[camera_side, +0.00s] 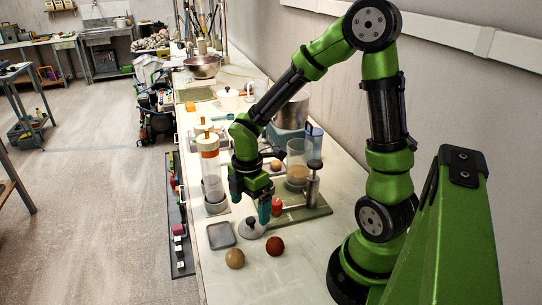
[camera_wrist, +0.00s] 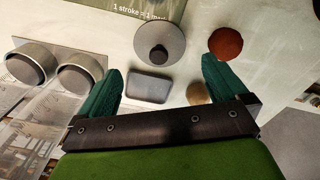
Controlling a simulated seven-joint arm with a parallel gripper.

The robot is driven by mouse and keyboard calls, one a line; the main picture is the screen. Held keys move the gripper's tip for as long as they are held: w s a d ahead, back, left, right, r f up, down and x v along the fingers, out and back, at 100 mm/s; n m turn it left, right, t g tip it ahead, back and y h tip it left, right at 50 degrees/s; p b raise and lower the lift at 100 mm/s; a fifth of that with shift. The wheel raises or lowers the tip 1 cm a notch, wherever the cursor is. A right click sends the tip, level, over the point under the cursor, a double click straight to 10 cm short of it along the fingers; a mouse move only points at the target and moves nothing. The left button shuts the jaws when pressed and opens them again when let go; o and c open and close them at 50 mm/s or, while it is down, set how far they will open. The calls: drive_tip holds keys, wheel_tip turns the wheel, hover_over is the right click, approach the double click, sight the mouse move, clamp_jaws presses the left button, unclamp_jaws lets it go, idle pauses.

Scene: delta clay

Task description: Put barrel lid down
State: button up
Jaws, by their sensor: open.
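The barrel lid, a round grey disc with a dark knob (camera_side: 251,228), lies flat on the bench with its knob up. It also shows in the wrist view (camera_wrist: 171,37), ahead of and between the fingertips. My gripper (camera_side: 250,203) points down close to the lid, its teal fingers spread and empty; both fingers show in the wrist view (camera_wrist: 160,66). I cannot tell the exact height between fingertips and lid. A clear barrel with orange and white bands (camera_side: 209,165) stands left of my gripper. Two clear tubes with grey round ends (camera_wrist: 81,72) show at the left of the wrist view.
A small grey tray (camera_side: 221,235) lies left of the lid. A tan ball (camera_side: 235,258) and a dark red ball (camera_side: 275,246) lie in front. A green board (camera_side: 305,212) holds a metal pump (camera_side: 312,185) and a clear cylinder (camera_side: 297,165) behind.

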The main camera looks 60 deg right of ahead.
wheel_tip(320, 180, up, 8)
wheel_tip(320, 180, up, 6)
drive_tip(key=f+m+t, duration=0.1)
drive_tip(key=m+t, duration=0.2)
drive_tip(key=m, duration=0.5)
hover_over(250, 220)
drive_tip(key=s+a, duration=0.3)
drive_tip(key=s+a+r+m+t+y, duration=0.2)
drive_tip(key=s+a+r+m+t, duration=0.1)
drive_tip(key=m, duration=0.7)
wheel_tip(250, 220, up, 2)
drive_tip(key=shift+s+r+t, duration=0.1)
drive_tip(key=shift+s+t, duration=0.25)
drive_tip(key=shift+t, duration=0.25)
